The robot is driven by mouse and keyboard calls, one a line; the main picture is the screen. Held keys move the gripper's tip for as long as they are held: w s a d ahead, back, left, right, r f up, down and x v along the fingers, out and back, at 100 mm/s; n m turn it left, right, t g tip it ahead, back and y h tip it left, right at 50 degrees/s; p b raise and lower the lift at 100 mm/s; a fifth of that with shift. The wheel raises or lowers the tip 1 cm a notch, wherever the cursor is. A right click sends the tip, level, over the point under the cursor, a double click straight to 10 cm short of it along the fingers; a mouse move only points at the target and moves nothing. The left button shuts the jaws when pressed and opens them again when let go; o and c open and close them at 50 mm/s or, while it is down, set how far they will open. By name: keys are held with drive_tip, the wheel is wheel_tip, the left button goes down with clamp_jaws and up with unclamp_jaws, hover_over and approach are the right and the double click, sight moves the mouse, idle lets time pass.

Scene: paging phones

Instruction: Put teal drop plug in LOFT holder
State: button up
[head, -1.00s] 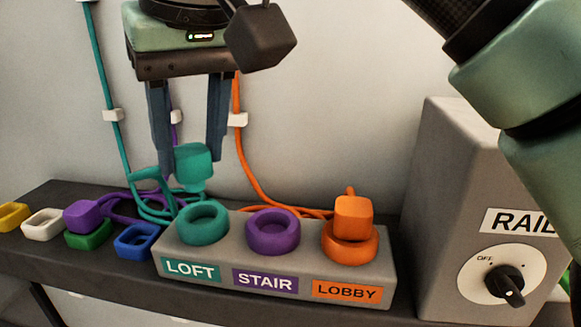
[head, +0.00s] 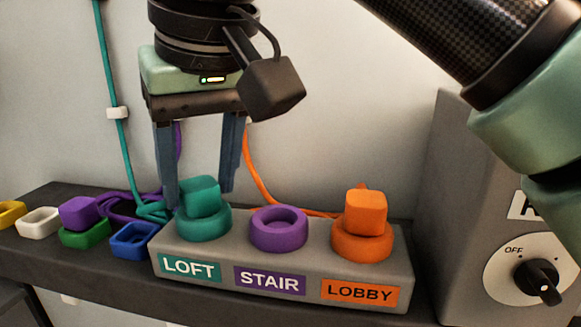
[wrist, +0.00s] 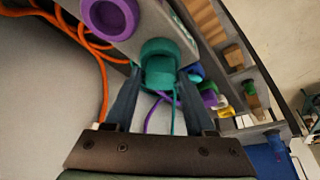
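The teal drop plug (head: 200,190) sits upright in the teal ring of the LOFT holder (head: 203,226), at the left end of the grey block. Its lower part is hidden inside the ring. My gripper (head: 199,192) is over the holder, fingers pointing down, one on each side of the plug. The fingers stand a little apart from it, so the gripper looks open. In the wrist view the plug (wrist: 159,70) shows between the two fingertips (wrist: 159,74).
The purple STAIR holder (head: 279,230) is empty. An orange plug (head: 365,211) sits in the orange LOBBY holder (head: 362,243). A purple plug (head: 79,212) sits over a green ring (head: 85,239), left of the block. A grey box with a dial (head: 537,279) stands at the right.

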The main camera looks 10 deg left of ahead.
drive_tip(key=shift+o, duration=1.1)
drive_tip(key=shift+w, duration=0.1)
drive_tip(key=p+v, duration=0.5)
drive_tip(key=v, duration=0.7)
drive_tip(key=w+a+r+n+t+y, duration=0.1)
drive_tip(key=w+a+r+t+y, duration=0.55)
drive_tip(key=a+t+y, duration=0.3)
drive_tip(key=s+d+m+t+h, duration=0.4)
drive_tip(key=d+t+h, duration=0.2)
drive_tip(key=d, duration=0.4)
drive_tip(key=s+d+r+m+t+h, duration=0.1)
drive_tip(key=s+d+m+t+h, duration=0.3)
drive_tip(key=d+t, duration=0.4)
drive_tip(key=shift+s+d+r+m+t+h, duration=0.25)
drive_tip(key=shift+d+m+t+h, duration=0.1)
drive_tip(key=shift+d+m+h, duration=0.75)
